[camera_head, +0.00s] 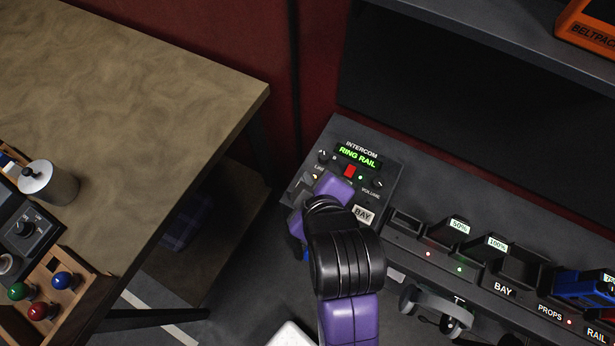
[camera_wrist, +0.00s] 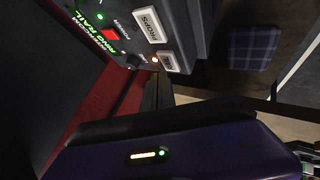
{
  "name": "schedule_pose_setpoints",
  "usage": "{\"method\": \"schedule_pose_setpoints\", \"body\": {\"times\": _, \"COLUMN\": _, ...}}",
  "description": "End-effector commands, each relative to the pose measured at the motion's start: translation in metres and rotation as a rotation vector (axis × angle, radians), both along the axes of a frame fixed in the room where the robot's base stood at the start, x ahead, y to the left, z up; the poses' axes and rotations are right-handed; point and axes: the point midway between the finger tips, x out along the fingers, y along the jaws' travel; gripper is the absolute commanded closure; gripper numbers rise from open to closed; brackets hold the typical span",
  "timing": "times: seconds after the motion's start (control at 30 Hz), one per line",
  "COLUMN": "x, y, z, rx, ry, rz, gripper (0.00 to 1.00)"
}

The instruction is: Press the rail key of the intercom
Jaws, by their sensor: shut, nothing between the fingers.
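The intercom (camera_head: 385,160) is a dark panel at the back of the bench, with a green display (camera_head: 357,156) reading RING RAIL and a red power button (camera_head: 349,171). Its BAY key (camera_head: 363,213) shows beside my purple and black arm, which covers the panel's lower left. In the wrist view the intercom (camera_wrist: 185,15) is at the top, with the white PROPS key (camera_wrist: 149,25) and the rail key (camera_wrist: 170,63) beyond it, near a lit amber lamp.
A dark charger rack (camera_head: 470,265) with several labelled slots runs along the bench to the right. A headset (camera_head: 435,305) hangs at its front. A wooden table (camera_head: 150,90) stands at the left, with a gap between. A shelf (camera_head: 480,40) overhangs the back.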

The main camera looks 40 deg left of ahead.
Motion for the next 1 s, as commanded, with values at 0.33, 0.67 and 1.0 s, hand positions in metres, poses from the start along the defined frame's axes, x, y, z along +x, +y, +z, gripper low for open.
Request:
{"method": "schedule_pose_setpoints", "body": {"times": 0.33, "x": 0.0, "y": 0.0, "z": 0.013, "rx": 0.0, "ry": 0.0, "rz": 0.0, "gripper": 1.0}}
{"method": "schedule_pose_setpoints", "body": {"times": 0.67, "x": 0.0, "y": 0.0, "z": 0.043, "rx": 0.0, "ry": 0.0, "rz": 0.0, "gripper": 1.0}}
{"method": "schedule_pose_setpoints", "body": {"times": 1.0, "x": 0.0, "y": 0.0, "z": 0.05, "rx": 0.0, "ry": 0.0, "rz": 0.0, "gripper": 1.0}}
